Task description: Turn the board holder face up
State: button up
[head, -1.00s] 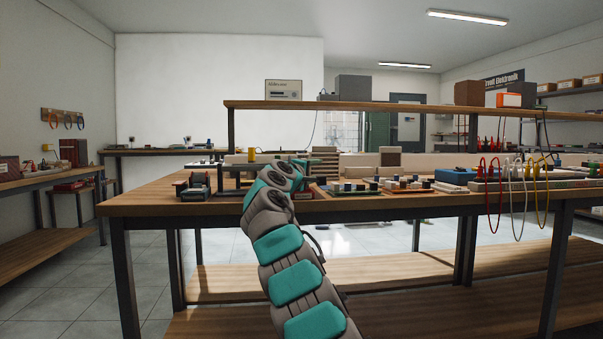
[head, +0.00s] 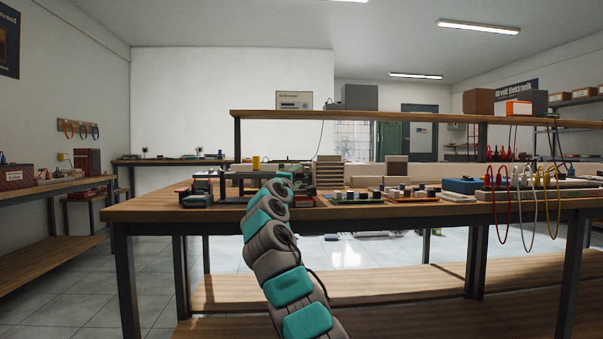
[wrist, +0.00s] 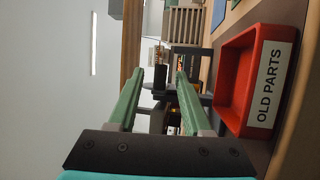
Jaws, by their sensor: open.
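A dark grey frame (head: 240,175), which looks like the board holder, stands near the left part of the workbench, left of my arm's end. In the wrist view, which is turned sideways, dark bars of what looks like the same frame (wrist: 206,99) show ahead, around and beyond the fingertips. My gripper (wrist: 160,76) is open, with two green fingers apart and nothing clearly held between them. I cannot tell whether it touches the frame. In the head view my arm hides the fingers. Which face of the holder is up cannot be made out.
A red tray labelled OLD PARTS (wrist: 237,85) lies close beside the fingers. A grey slatted block (head: 329,172) stands behind. Small boards (head: 357,198), a blue box (head: 465,185) and hanging cables (head: 533,200) are to the right. A wooden shelf (head: 400,116) spans above.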

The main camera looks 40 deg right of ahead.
jog(key=p+x, duration=0.1)
jog(key=x, duration=0.2)
jog(key=shift+w+d+r+p, duration=0.15)
jog(key=shift+d+r+p, duration=0.05)
jog(key=shift+p, duration=0.1)
jog(key=shift+w+d, duration=0.35)
jog(key=shift+d, duration=0.15)
jog(key=shift+f, duration=0.1)
grip_shut()
dwell(1.0)
